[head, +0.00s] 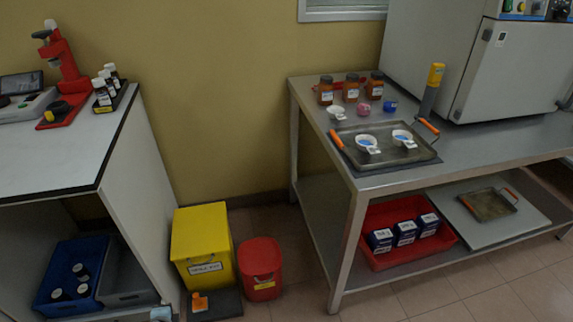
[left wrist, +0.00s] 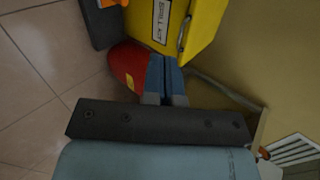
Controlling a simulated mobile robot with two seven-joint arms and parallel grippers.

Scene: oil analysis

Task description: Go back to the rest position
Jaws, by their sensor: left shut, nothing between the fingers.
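My left gripper (left wrist: 165,75) shows in the left wrist view with its two blue-grey fingers together and nothing between them. Beyond the fingers are a red bin (left wrist: 127,65) and a yellow box (left wrist: 205,28) with a label and a handle. In the head view no gripper shows clearly; a small pale piece at the bottom edge, left of the middle, is too cut off to tell. My right gripper shows in neither view.
In the head view the yellow box (head: 202,240) and red bin (head: 260,265) stand on the floor between a white bench (head: 60,150) and a steel table (head: 480,155). The table bears a metal tray (head: 385,160) with two white cups. Floor is clear at bottom right.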

